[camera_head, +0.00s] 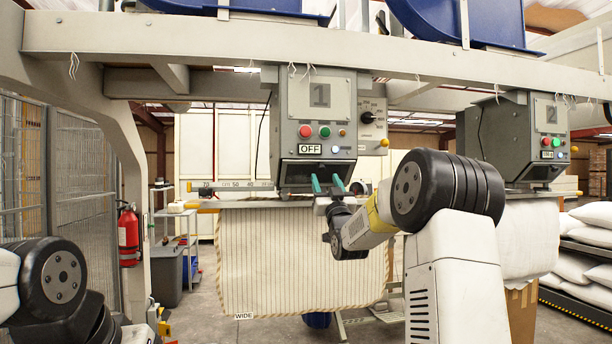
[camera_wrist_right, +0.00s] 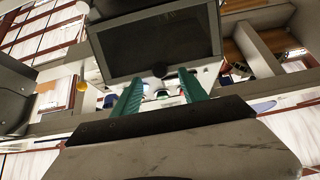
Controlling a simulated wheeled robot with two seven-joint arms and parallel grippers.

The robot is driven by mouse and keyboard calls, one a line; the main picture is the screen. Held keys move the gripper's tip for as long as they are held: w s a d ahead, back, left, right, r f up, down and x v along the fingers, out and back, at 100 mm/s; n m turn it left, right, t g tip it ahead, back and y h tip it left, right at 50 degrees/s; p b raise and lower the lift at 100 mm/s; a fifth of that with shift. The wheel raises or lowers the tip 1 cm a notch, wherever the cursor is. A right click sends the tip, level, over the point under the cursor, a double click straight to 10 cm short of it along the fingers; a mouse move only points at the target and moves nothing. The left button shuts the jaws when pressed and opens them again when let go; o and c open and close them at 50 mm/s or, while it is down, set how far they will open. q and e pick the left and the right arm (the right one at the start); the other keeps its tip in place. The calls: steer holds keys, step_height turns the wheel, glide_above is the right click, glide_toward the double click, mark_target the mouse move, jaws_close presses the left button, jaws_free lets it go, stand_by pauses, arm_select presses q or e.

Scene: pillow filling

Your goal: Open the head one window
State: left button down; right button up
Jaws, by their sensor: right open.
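My right gripper (camera_head: 327,182) is open just below and in front of the window. In the wrist view its teal fingers (camera_wrist_right: 161,78) stand either side of the knob; contact cannot be told. My left gripper is out of view.
A striped pillow cover (camera_head: 300,262) hangs below head one, under a ruler bar (camera_head: 236,186). Head two (camera_head: 520,138) stands to the right. A red fire extinguisher (camera_head: 129,236) is on the left post. White pillows (camera_head: 585,262) lie on racks at far right.

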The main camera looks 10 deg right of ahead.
mark_target(322, 169)
steer(key=shift+x, duration=2.95)
steer(key=shift+s+r, duration=0.1)
steer(key=shift+r, duration=0.3)
